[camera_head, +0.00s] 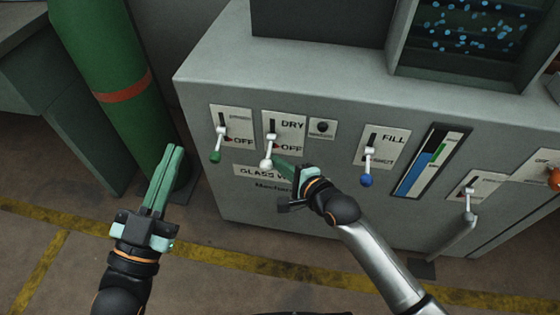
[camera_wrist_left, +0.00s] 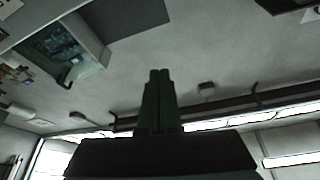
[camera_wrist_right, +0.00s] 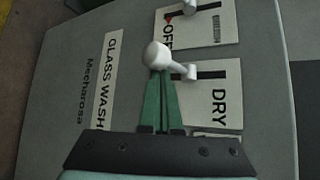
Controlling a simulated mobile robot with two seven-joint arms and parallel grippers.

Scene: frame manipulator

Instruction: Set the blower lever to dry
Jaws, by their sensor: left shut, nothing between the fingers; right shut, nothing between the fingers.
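The blower lever (camera_head: 267,155) has a white knob and sits in a vertical slot on a plate marked DRY at the top and OFF at the bottom. Its knob hangs at the low, OFF end. In the right wrist view the white knob (camera_wrist_right: 156,56) is just beyond my right fingertips, and the DRY label (camera_wrist_right: 219,107) is at the right. My right gripper (camera_head: 277,160) is shut, its tips at or very near the knob; I cannot tell if they touch. My left gripper (camera_head: 175,150) is shut and empty, raised in front of the green cylinder.
A green-knobbed lever (camera_head: 217,150) is left of the blower lever. A blue-knobbed lever (camera_head: 367,175) on the FILL plate is to the right. A green cylinder (camera_head: 115,75) with a red band stands at left. The floor in front is clear.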

